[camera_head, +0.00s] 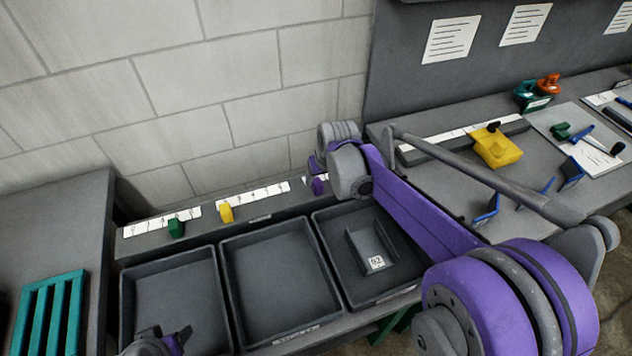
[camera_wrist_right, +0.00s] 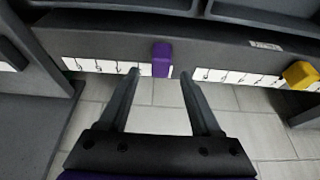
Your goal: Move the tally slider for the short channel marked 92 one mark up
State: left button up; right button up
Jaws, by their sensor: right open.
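The short channel (camera_head: 374,248) marked 92 lies in the right-hand bin (camera_head: 323,228) in the head view. Three tally sliders sit on the rail behind the bins: green (camera_head: 176,228), yellow (camera_head: 226,212) and purple (camera_head: 318,185). The purple slider (camera_wrist_right: 162,59), behind the right-hand bin, stands near the right end of its number strip (camera_wrist_right: 105,66) in the wrist view. My right gripper (camera_wrist_right: 160,72) is open, a fingertip on either side of the purple slider with gaps; the depth is unclear. My left gripper (camera_head: 163,342) shows only partly at the bottom edge.
The other two bins (camera_head: 232,250) look empty. A teal rack (camera_head: 48,312) stands at left. The bench at right holds a yellow block (camera_head: 497,148), blue brackets (camera_head: 487,210) and papers. My right arm crosses above the bench and hides part of it.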

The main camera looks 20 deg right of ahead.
aim_at(317, 182)
jog(key=shift+x, duration=2.75)
jog(key=shift+w, duration=0.1)
grip_shut()
